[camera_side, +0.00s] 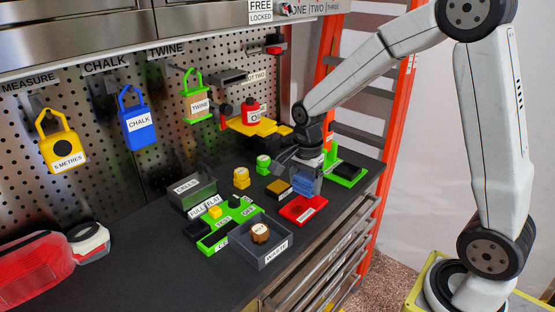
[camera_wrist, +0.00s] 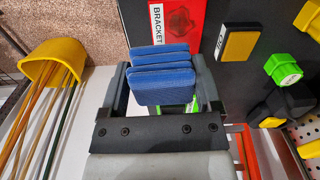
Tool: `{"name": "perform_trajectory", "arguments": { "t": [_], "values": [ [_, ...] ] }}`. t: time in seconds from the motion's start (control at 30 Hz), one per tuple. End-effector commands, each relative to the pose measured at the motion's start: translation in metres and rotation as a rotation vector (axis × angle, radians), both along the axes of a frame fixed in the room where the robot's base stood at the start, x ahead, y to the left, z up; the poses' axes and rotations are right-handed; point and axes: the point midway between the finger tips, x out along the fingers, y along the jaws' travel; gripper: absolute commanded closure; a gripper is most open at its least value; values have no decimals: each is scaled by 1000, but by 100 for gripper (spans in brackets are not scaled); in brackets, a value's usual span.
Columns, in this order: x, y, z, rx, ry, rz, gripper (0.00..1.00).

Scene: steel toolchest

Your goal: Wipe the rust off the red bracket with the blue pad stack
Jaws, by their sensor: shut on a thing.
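My gripper (camera_side: 306,172) is shut on the blue pad stack (camera_side: 303,185), which shows as several layered blue pads (camera_wrist: 162,77) between the fingers in the wrist view. The red bracket (camera_side: 302,210) is a flat red plate on the dark worktop, just in front of and below the pads in the side view. In the wrist view the bracket (camera_wrist: 194,14) has a white "BRACKET" label and a darker reddish-brown patch. The pads hide its near part there. I cannot tell whether the pads touch the plate.
A black-and-yellow block (camera_side: 279,187) lies left of the bracket. A grey waste bin (camera_side: 278,253) holding a brown piece and a green tray (camera_side: 212,243) stand nearer the front. A green-and-black holder (camera_side: 346,172) is at right. A yellow cup (camera_wrist: 52,51) with rods shows in the wrist view.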

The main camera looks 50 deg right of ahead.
Motion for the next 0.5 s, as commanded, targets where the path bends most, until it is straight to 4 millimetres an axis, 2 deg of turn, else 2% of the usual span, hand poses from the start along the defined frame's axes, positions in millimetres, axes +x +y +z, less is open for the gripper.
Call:
{"name": "perform_trajectory", "arguments": {
  "t": [0.27, 0.5],
  "values": [
    [0, 0, -10, 1, 3, 0, 66],
    [-1, 0, -31, 1, 4, 0, 66]
  ]
}}
